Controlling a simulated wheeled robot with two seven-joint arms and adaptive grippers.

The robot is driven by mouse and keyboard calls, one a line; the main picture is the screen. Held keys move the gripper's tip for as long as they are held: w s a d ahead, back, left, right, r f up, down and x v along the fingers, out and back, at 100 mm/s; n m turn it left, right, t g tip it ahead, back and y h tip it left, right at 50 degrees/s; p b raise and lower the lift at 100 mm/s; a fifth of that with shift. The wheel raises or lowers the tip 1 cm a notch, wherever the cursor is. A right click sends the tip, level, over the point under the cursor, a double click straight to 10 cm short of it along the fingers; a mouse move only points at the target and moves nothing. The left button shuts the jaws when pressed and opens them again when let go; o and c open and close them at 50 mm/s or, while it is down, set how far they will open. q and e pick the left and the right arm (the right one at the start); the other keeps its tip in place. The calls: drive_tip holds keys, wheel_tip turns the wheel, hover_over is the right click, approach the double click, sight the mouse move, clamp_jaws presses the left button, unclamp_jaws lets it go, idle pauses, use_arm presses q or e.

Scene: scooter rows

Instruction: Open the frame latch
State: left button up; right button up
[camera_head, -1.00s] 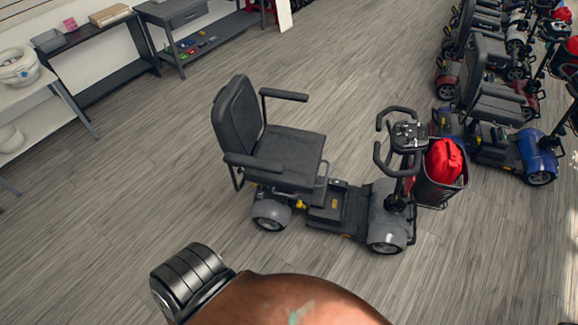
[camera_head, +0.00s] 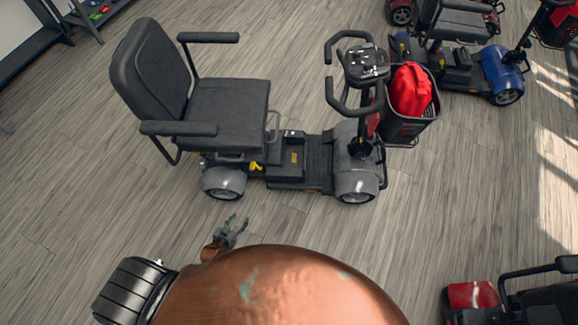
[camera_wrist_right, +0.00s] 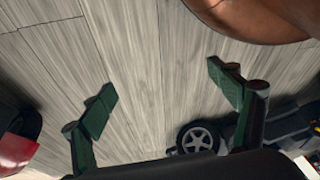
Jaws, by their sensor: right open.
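A dark grey mobility scooter (camera_head: 230,108) stands on the floor in the upper middle of the head view. A small yellow part (camera_head: 256,166) shows low under its seat, by the rear wheel. I cannot tell whether this is the frame latch. My left gripper (camera_head: 232,230) is small in the head view, below the rear wheel and apart from the scooter. Its fingers are too small to judge. My right gripper (camera_wrist_right: 163,85) is open and empty above bare floor in the right wrist view.
A red bag (camera_head: 410,88) sits in the scooter's front basket (camera_head: 408,125). A blue scooter (camera_head: 495,70) stands at upper right. A red and black scooter (camera_head: 473,295) is at lower right. Bare wood floor (camera_head: 70,200) lies left and between them.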

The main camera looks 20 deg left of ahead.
use_arm(q)
drive_tip(key=w+a+f+n+t+y+b, duration=0.15)
drive_tip(key=w+t+b, duration=0.25)
drive_tip(key=w+b, duration=0.8)
use_arm(e)
drive_tip(key=shift+o, duration=1.1)
drive_tip(key=w+a+f+t+y+p, duration=0.1)
drive_tip(key=w+a+f, duration=0.2)
drive_tip(key=w, duration=0.1)
drive_tip(key=shift+w+a, duration=0.3)
drive_tip(key=shift+a, duration=0.05)
use_arm(q)
drive_tip(key=n+t+y+b, duration=0.3)
drive_tip(key=n+b, duration=0.2)
drive_tip(key=b, duration=0.6)
approach(252, 170)
drive_tip(key=w, duration=0.2)
drive_tip(key=shift+w+a+n+y+b, duration=0.15)
drive_tip(key=shift+w+a+n+y, duration=0.1)
drive_tip(key=shift+w, duration=0.15)
drive_tip(key=shift+w+a+n+y+b, duration=0.1)
drive_tip(key=shift+w+a+n+b, duration=0.1)
drive_tip(key=shift+w, duration=0.2)
use_arm(e)
drive_tip(key=w+a+r+t+y, duration=0.1)
drive_tip(key=w+a+r, duration=0.1)
drive_tip(key=w, duration=0.3)
drive_tip(key=shift+a+r+m, duration=0.35)
drive_tip(key=shift+a+m, duration=0.05)
drive_tip(key=shift+a, duration=0.05)
